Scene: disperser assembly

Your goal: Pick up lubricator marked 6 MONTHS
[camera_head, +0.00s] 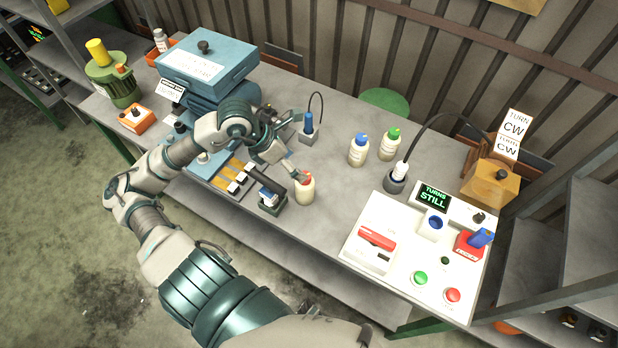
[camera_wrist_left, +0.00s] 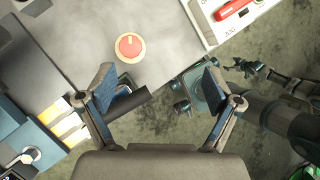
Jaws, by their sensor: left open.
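Three small white bottles, likely the lubricators, stand on the grey table: one with a red cap (camera_head: 305,188), one with a blue cap (camera_head: 358,150) and one with a green cap (camera_head: 389,144). Their label text is too small to read. My left gripper (camera_head: 297,148) is open and empty, its fingers above the table beside the red-capped bottle. In the left wrist view the red cap (camera_wrist_left: 130,47) shows from above, ahead of the spread fingers (camera_wrist_left: 158,75) and left of centre. What seems to be my right gripper (camera_wrist_left: 245,68) is small at the right of that view; its jaws are unclear.
A black holder (camera_head: 271,201) stands just left of the red-capped bottle. A blue tool in a stand (camera_head: 308,130) is behind my left gripper. A white panel (camera_head: 385,232) with buttons and a display reading STILL is at right. A blue machine (camera_head: 208,65) stands at back left.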

